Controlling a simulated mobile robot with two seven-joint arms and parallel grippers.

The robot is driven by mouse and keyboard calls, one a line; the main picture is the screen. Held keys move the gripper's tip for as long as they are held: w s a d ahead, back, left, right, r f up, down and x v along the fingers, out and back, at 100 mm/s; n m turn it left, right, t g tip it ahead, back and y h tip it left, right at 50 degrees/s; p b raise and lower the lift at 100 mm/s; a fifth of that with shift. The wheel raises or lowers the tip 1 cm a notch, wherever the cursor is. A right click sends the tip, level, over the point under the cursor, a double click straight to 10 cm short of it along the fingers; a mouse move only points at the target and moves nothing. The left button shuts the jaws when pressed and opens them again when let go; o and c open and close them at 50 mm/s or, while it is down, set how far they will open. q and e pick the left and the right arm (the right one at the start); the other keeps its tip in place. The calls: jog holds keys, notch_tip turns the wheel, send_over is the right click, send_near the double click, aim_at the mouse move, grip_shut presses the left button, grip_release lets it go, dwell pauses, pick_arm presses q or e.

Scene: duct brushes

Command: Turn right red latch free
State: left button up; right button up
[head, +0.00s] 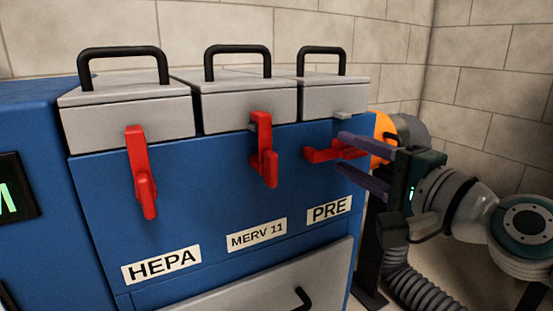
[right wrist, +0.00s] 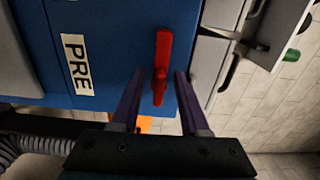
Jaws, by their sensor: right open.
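The right red latch (head: 318,155) is on the blue front above the PRE label, below the right grey lid (head: 333,97). It lies sideways, roughly level, and clear of the small grey lid tab above it. My right gripper (head: 341,151) is open, coming in from the right, with one purple finger above the latch and one below. In the right wrist view, the latch (right wrist: 161,60) stands between the tips of my open right gripper (right wrist: 157,76); I cannot tell whether either finger touches it. My left gripper is not in view.
Black handles top the grey lids. An orange part (head: 381,135) and grey ribbed hose (head: 408,285) are at the cabinet's right, with a tiled wall behind.

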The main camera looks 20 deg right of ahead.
jog(key=s, duration=0.9)
jog(key=shift+d+b, duration=0.3)
jog(key=shift+d, duration=0.05)
